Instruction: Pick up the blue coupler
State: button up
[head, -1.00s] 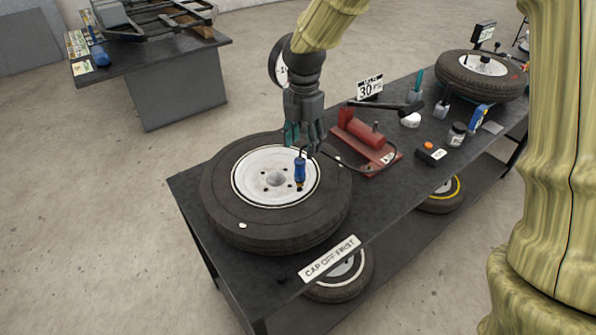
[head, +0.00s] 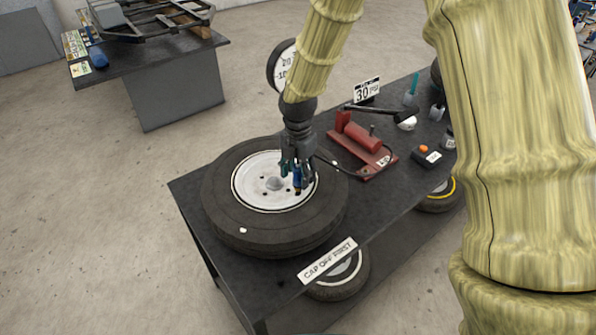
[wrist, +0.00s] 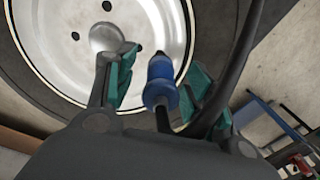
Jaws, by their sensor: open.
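The blue coupler (head: 297,179) stands over the white wheel hub of the tire lying flat on the bench. It also shows in the wrist view (wrist: 161,82), with a dark tip and a dark stem. My gripper (head: 297,172) is above the wheel, pointing down around the coupler. In the wrist view my gripper (wrist: 160,85) is open, with one teal-padded finger on each side of the coupler. A gap shows between the coupler and the left finger; the right finger is nearer, and I cannot tell if it touches.
The tire (head: 225,215) rests on the dark bench (head: 190,192). A red pump (head: 362,140) stands to its right, with a black hose running toward the coupler.

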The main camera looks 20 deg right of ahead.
jog(key=shift+d+f, duration=0.1)
jog(key=shift+f, duration=0.75)
grip_shut()
jog(key=shift+r, duration=0.15)
